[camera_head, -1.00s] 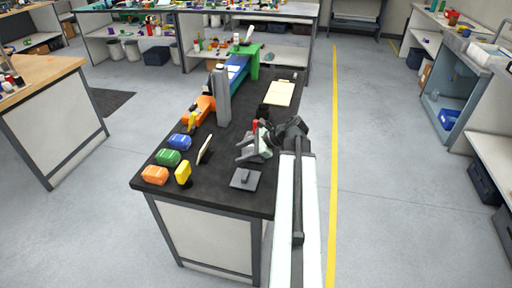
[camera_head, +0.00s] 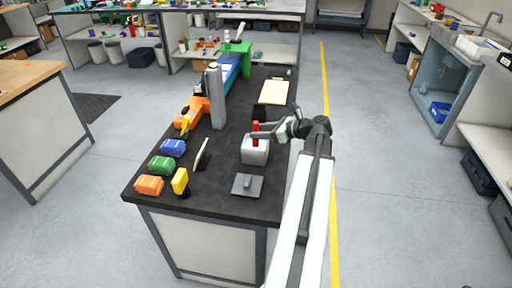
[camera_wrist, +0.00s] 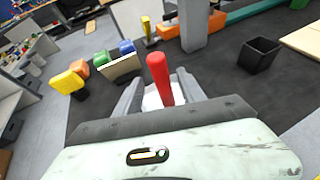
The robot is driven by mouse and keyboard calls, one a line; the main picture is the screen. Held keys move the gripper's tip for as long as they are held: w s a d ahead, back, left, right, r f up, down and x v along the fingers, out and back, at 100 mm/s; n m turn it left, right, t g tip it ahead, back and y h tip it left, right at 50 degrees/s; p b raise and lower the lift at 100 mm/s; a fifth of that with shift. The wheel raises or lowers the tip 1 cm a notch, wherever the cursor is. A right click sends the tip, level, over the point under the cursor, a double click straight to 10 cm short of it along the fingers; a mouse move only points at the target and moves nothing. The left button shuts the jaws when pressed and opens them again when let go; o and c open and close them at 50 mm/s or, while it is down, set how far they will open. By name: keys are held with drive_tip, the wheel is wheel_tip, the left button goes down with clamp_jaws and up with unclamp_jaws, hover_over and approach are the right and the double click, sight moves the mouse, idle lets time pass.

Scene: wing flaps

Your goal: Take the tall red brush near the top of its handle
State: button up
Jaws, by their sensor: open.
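The red brush (camera_head: 255,134) stands upright in a light grey block-like holder (camera_head: 255,152) on the dark bench top. In the wrist view its thick red handle (camera_wrist: 160,77) rises between the two grey fingers of my gripper (camera_wrist: 158,90). In the head view my gripper (camera_head: 264,135) reaches in from the right at the height of the handle. The fingers are open, one on each side of the handle, with gaps visible. The brush's lower end is hidden in the holder.
A flat grey plate with a knob (camera_head: 247,185) lies in front of the holder. A grey column (camera_head: 216,97) stands to the left. A black open bin (camera_wrist: 259,54) is behind. Orange, green, blue and yellow blocks line the bench's left side.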

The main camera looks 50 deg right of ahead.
drive_tip(key=b+x, duration=0.1)
drive_tip(key=x, duration=0.1)
drive_tip(key=b+x, duration=0.1)
drive_tip(key=x, duration=0.2)
drive_tip(key=shift+w+d+f, duration=0.1)
drive_tip(key=shift+w+f, duration=0.15)
drive_tip(key=shift+f, duration=0.1)
clamp_jaws()
idle(1.1)
